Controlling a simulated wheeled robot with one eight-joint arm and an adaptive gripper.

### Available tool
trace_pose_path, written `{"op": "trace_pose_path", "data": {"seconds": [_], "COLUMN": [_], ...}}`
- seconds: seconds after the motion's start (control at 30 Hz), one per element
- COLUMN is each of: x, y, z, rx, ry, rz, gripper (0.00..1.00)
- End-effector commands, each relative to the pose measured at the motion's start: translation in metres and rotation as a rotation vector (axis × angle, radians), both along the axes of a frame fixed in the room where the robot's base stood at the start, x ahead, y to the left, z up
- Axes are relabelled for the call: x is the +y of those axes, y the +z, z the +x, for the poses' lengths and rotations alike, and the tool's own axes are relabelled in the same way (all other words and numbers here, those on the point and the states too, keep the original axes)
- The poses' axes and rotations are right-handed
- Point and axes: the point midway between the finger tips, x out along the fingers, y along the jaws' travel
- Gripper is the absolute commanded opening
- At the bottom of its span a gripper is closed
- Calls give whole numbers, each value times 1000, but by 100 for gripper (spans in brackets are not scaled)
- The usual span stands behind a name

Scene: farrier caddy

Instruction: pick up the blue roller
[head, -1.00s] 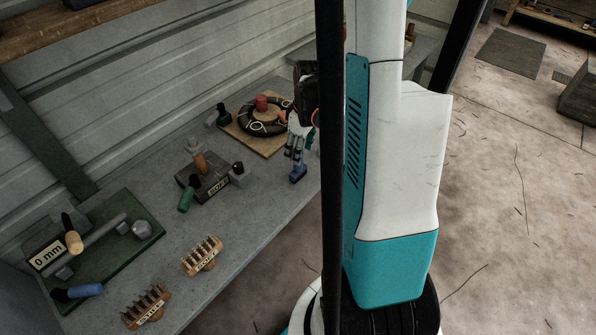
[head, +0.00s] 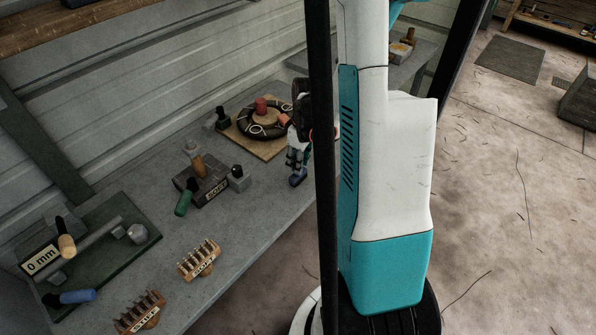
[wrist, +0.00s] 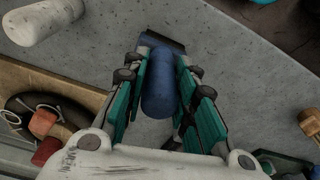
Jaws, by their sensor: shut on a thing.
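My gripper (head: 297,165) is over the right end of the grey bench, partly hidden behind my dark column in the head view. In the wrist view its two green-padded fingers (wrist: 161,98) are closed on the sides of the blue roller (wrist: 159,88). The roller is a rounded blue cylinder with a darker flat piece at its far end. In the head view, a small blue part of the roller (head: 298,181) shows below the fingers. I cannot tell whether it touches the bench.
A wooden board (head: 270,150) with a dark ring and red peg lies just left of my gripper. A dark block with a green-handled piece (head: 185,202), two wooden racks and a green board (head: 140,250) with another blue cylinder (head: 72,297) stand further left. Bare bench (head: 240,235) lies between.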

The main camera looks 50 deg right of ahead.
Motion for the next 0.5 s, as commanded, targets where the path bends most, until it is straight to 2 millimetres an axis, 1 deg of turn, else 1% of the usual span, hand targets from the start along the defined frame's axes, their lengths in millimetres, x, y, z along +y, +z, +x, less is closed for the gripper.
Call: {"op": "trace_pose_path", "data": {"seconds": [0.17,0.27,0.37,0.47,0.5], "x": [0,0,0,0,0], "y": [2,8,18,35,44], "z": [0,0,0,0,0], "rx": [0,0,0,0,0], "ry": [0,0,0,0,0], "rz": [0,0,0,0,0], "gripper": [0,0,0,0,0]}}
